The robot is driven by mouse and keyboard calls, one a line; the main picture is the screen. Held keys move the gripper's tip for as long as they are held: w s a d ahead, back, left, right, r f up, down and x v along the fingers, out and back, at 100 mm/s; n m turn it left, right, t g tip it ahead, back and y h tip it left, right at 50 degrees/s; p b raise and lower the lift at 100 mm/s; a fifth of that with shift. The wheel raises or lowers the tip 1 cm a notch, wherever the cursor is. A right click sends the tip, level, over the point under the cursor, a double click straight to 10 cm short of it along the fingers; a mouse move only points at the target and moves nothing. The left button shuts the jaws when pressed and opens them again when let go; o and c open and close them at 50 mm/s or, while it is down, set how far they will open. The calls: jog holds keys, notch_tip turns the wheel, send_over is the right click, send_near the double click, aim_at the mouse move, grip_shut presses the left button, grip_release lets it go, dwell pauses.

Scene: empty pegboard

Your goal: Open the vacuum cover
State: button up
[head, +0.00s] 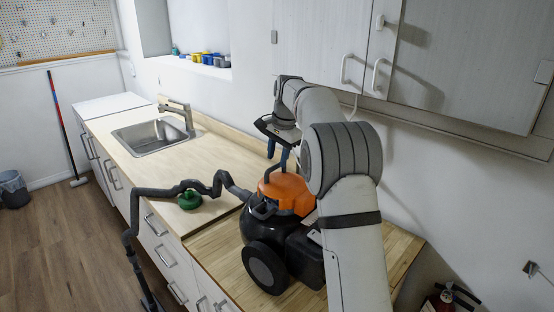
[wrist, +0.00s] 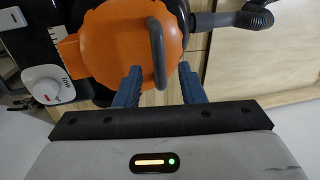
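The vacuum (head: 270,240) stands on the wooden counter, with a black body, a large wheel and an orange cover (head: 288,192) on top. In the wrist view the orange cover (wrist: 118,45) fills the upper middle and bears a dark curved handle (wrist: 157,53). The cover appears seated on the black body. My gripper (head: 278,156) is above the cover, pointing down. In the wrist view its two blue fingers (wrist: 160,80) are apart, with the near end of the handle between their tips. I cannot tell whether the fingers touch the handle or cover.
A grey hose (head: 190,186) runs left from the vacuum over the counter edge. A green round object (head: 190,200) lies beside the hose. A sink (head: 152,137) is farther back. Wall cabinets (head: 465,60) hang above right. A dial (wrist: 47,88) sits beside the cover.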

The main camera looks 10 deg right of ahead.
jog(key=shift+w+a+f, duration=0.1)
jog(key=shift+w+f, duration=0.05)
jog(key=shift+f, duration=0.95)
jog(key=shift+c, duration=0.2)
grip_shut()
jog(key=shift+r, duration=0.1)
